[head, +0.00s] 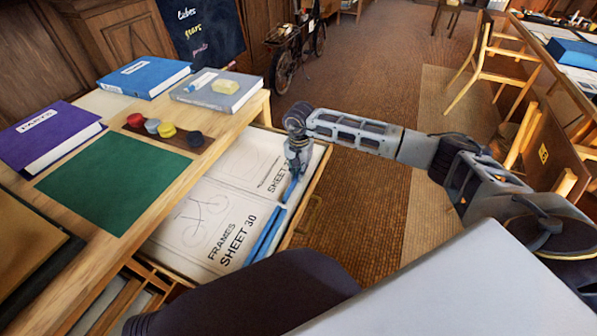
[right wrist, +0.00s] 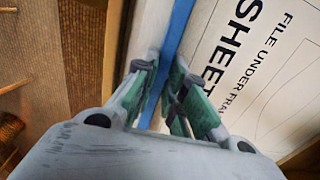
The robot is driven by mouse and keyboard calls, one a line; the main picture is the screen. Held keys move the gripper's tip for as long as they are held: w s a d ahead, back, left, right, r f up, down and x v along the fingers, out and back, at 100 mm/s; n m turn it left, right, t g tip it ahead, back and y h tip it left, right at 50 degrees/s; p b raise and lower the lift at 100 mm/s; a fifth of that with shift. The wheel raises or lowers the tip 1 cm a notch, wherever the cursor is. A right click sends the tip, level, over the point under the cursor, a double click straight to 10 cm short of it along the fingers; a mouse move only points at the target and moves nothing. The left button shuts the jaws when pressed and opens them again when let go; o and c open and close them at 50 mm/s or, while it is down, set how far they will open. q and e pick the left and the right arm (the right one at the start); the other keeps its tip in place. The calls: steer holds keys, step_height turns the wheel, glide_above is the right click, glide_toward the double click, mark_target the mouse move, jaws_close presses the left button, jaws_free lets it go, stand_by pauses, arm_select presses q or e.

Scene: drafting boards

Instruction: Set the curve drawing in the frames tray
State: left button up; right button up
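The curve drawing (head: 247,161) is a white sheet with faint curved lines, partly legible as "SHEET 2". It lies at the far end of the open drawer (head: 316,182). In the right wrist view the sheet (right wrist: 264,75) reads "FILE UNDER FRAM…", and a blue strip (right wrist: 181,25) runs along its edge. My right gripper (head: 296,172) points down at this edge. In the right wrist view its fingertips (right wrist: 162,65) are close together, one each side of the strip, and appear shut on it. My left gripper is out of view.
A bicycle drawing (head: 198,222) marked "FRAMES SHEET 30" lies nearer in the drawer, with its own blue strip (head: 263,238). The desk above holds a green mat (head: 115,185), coloured discs (head: 166,130), and purple (head: 48,135), blue (head: 143,76) and grey (head: 217,91) books.

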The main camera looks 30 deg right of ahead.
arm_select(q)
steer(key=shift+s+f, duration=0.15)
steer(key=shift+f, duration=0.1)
arm_select(e)
steer(key=o, duration=0.5)
steer(key=shift+c, duration=0.2)
steer(key=shift+r, duration=0.15)
